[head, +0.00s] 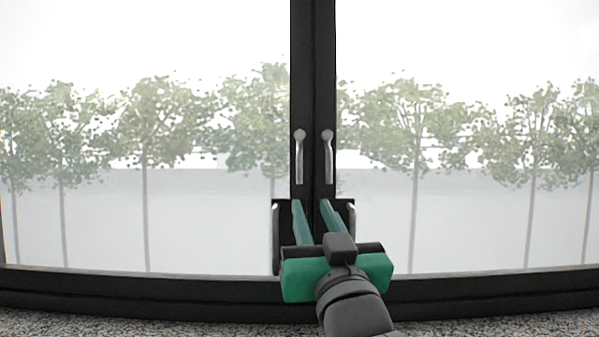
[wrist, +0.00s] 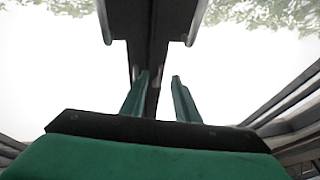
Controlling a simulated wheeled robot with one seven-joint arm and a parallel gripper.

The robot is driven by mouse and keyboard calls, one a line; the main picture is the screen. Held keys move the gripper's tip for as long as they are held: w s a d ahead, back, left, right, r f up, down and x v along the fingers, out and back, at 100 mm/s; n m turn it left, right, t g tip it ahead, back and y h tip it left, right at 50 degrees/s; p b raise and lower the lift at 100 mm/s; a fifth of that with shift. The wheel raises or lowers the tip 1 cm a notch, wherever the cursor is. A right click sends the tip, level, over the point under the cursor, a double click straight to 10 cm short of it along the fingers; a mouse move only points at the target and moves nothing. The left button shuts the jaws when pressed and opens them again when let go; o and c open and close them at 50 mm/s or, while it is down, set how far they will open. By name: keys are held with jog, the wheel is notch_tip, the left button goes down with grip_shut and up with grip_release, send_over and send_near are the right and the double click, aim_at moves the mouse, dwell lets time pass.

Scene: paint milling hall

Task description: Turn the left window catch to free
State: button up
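The left window catch (head: 299,160) is a silver lever with a round top, hanging straight down on the black centre frame. A matching right catch (head: 328,160) hangs beside it, also pointing down. My gripper (head: 311,203) has a green body and two teal fingers spread apart with nothing between them. In the head view its fingertips appear just below the two catches, in front of the centre frame; no contact shows. In the wrist view the open fingers (wrist: 160,78) point at the dark centre frame. Small pale pieces lie near the fingertips there; I cannot tell which catch they belong to.
Black plates with silver edges flank the centre frame, one at left (head: 277,236) and one at right (head: 350,212), close to my fingers. The black bottom frame (head: 140,286) runs across below, above a speckled ledge (head: 130,324). Glass panes lie either side.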

aim_at(300, 172)
jog(key=x, duration=0.3)
jog(key=r+x, duration=0.1)
jog(key=x, duration=0.3)
jog(key=s+r+x, duration=0.1)
jog(key=x, duration=0.3)
jog(key=shift+w+a+r, duration=0.15)
jog(key=shift+a+r, duration=0.05)
jog(key=shift+r, duration=0.05)
grip_shut()
